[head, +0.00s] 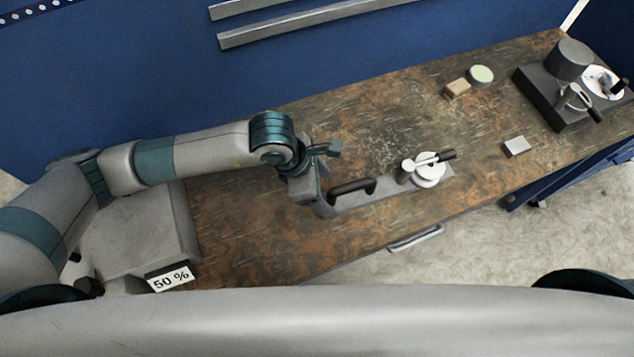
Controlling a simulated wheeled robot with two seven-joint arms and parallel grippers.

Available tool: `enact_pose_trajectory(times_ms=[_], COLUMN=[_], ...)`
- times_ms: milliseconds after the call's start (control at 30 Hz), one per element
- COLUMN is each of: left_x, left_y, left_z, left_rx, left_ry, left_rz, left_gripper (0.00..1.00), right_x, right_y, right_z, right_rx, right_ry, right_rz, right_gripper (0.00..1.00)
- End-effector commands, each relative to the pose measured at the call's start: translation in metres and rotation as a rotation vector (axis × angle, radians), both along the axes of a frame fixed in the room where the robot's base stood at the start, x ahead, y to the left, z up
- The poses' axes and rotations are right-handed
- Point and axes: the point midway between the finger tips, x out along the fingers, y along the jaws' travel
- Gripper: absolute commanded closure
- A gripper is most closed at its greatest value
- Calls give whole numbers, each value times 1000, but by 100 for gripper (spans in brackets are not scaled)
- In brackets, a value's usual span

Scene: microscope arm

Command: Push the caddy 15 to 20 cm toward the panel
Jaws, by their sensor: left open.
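The caddy (390,189) looks like a low grey tray with a black bar handle (352,187) at its left part. On its right part are a white round piece, a small grey cup and a black-handled tool. It lies on the worn brown table (260,225), near the front edge. My left gripper (318,197) is open at the caddy's left end, close to the handle. I cannot tell whether it touches the caddy. The gripper partly hides that end. The blue panel (150,80) rises behind the table. My right gripper is out of view.
A dark machine (545,95) with a cylinder stands at the far right. A tan block (457,88), a pale green round tin (480,74) and a small grey block (517,146) lie between. A grey box labelled "50 %" (171,278) is at left. The table behind the caddy is clear.

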Motion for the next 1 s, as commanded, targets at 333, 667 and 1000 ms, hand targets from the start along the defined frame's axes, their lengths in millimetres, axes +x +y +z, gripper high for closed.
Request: enact_pose_trajectory(times_ms=[333, 667, 1000], left_x=[1, 1, 1], left_y=[-15, -17, -17], left_z=[-38, -41, -42], left_rx=[0, 0, 0], left_ry=[0, 0, 0], left_rz=[0, -1, -1], left_gripper=[29, 29, 88], right_x=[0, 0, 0], right_y=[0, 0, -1], right_z=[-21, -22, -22], right_rx=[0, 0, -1], right_ry=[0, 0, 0], right_rz=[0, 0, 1], right_gripper=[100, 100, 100])
